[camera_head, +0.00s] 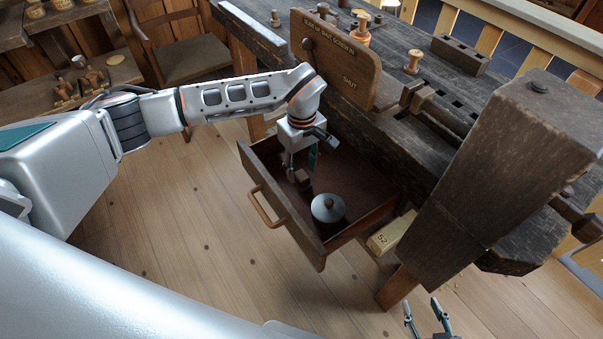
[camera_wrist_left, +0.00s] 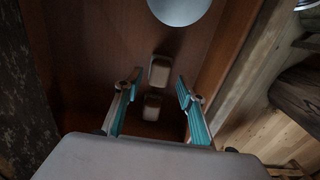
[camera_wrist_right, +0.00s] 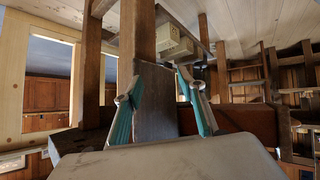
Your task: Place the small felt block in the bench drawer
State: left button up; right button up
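The bench drawer (camera_head: 277,225) is pulled open and hangs below the workbench. My left gripper (camera_head: 302,168) reaches down into its far left part, fingers apart. In the left wrist view two small brownish blocks lie on the drawer floor, one (camera_wrist_left: 159,71) ahead of the fingertips and one (camera_wrist_left: 152,107) between the fingers (camera_wrist_left: 156,92). In the head view a small brown block (camera_head: 303,183) shows just below the fingers. I cannot tell which block is felt; no finger visibly grips either. My right gripper (camera_head: 428,312) is open and empty, low at the front right.
A round grey lidded thing (camera_head: 327,207) with a knob sits in the drawer near the blocks. A wooden sign board (camera_head: 336,62) stands on the workbench (camera_head: 390,85). A pale box (camera_head: 391,232) is right of the drawer. The floor (camera_head: 180,230) left of the drawer is clear.

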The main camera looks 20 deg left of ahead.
aim_at(302, 175)
pick_arm(q)
notch_tip(302, 175, up, 9)
jog(key=shift+p, duration=0.4)
pick_arm(e)
jog(key=shift+s+a+r, duration=0.2)
jog(key=shift+s, duration=0.2)
jog(key=shift+w+r, duration=0.1)
jog(key=shift+w, duration=0.15)
